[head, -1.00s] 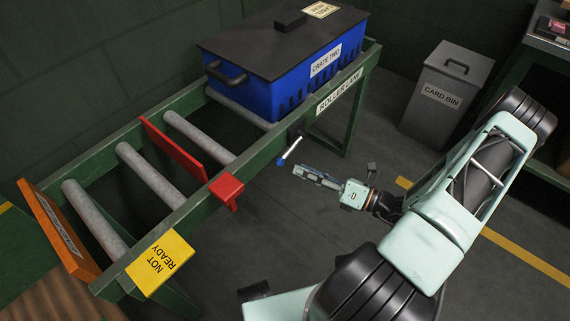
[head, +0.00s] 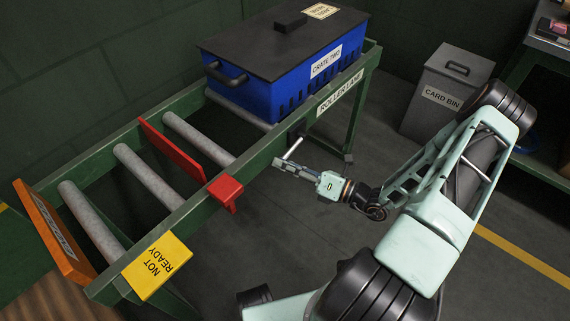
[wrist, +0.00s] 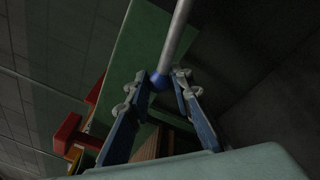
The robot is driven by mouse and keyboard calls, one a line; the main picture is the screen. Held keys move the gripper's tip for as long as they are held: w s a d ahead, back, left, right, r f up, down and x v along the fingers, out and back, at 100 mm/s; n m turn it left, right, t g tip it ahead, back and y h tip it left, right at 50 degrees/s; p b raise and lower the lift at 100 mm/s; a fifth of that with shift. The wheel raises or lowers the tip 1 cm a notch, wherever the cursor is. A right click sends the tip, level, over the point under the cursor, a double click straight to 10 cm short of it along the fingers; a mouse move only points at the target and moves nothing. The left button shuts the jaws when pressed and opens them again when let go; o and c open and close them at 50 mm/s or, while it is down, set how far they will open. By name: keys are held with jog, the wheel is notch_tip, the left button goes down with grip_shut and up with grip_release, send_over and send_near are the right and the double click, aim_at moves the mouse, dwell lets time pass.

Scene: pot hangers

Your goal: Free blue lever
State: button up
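The blue lever is a pale metal rod (head: 293,148) on the outer side of the roller lane, below the blue crate. In the head view its blue end is hidden at my gripper (head: 280,164). In the wrist view the rod (wrist: 179,32) comes down from the top to a blue knob (wrist: 159,80). The knob lies between the two fingertips of my gripper (wrist: 160,82), with gaps seen on both sides. My gripper is open. Whether a finger touches the knob, I cannot tell.
The blue crate (head: 288,92) with a black lid sits on the roller lane (head: 199,205). A red plate (head: 172,148) stands across the rollers, with a red block (head: 225,190) on the rail. A yellow NOT READY sign (head: 158,265) hangs nearer. A grey card bin (head: 445,92) stands right.

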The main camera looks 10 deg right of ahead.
grip_shut()
jog(key=shift+f, duration=0.15)
jog(key=w+d+f+n+h, duration=0.1)
jog(key=w+d+f+n, duration=0.2)
jog(key=n, duration=0.4)
jog(key=w+d+f+n+h+b, duration=0.1)
jog(key=w+d+f+n+h, duration=0.1)
jog(key=d+f+n, duration=0.3)
jog(key=shift+w+d+n, duration=0.15)
jog(key=shift+w+n, duration=0.35)
jog(key=shift+n, duration=0.5)
jog(key=o, duration=0.7)
grip_release()
jog(key=shift+h, duration=0.3)
jog(key=shift+d, duration=0.1)
